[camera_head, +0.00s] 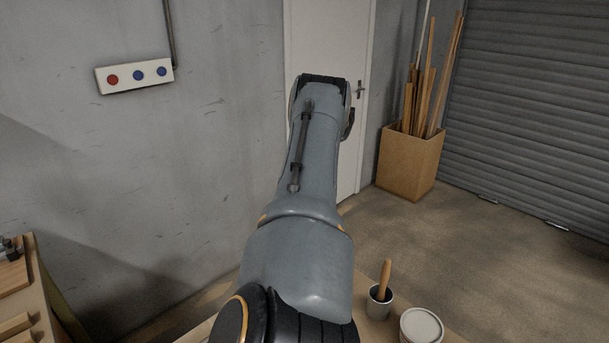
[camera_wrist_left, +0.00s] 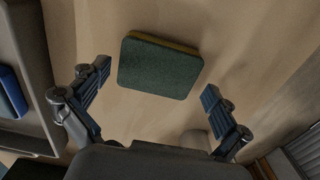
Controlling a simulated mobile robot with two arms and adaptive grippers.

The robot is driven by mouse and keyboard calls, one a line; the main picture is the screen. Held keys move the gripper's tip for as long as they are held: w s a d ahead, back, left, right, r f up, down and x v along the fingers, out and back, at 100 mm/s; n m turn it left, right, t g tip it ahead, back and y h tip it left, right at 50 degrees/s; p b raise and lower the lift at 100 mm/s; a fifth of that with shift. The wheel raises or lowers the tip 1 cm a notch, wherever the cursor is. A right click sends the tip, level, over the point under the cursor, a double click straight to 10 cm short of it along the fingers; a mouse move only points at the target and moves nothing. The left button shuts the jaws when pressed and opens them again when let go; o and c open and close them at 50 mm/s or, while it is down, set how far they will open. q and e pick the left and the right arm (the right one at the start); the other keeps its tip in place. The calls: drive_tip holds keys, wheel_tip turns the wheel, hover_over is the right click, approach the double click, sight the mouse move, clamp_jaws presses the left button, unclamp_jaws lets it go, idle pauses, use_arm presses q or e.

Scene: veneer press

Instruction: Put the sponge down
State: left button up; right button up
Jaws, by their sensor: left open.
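The sponge (camera_wrist_left: 160,67) is a flat block with a dark green face and a yellowish edge. In the left wrist view it appears against a pale wooden surface (camera_wrist_left: 95,20). My left gripper (camera_wrist_left: 156,80) is open, with one finger on each side of the sponge's near part. Neither finger visibly touches it. I cannot tell the exact gap between sponge and surface. In the head view one arm of mine reaches forward through the middle, and its fingertips and the sponge are hidden. My right gripper is not identifiable in either view.
In the head view a metal pot (camera_head: 379,303) with a wooden handle and a white-lidded tub (camera_head: 421,327) stand right of the arm. A box of wood strips (camera_head: 410,162) stands farther back. A blue object (camera_wrist_left: 12,92) lies left in the wrist view.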

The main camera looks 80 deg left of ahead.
use_arm(q)
wheel_tip(320, 180, up, 11)
drive_tip(key=shift+b, duration=0.4)
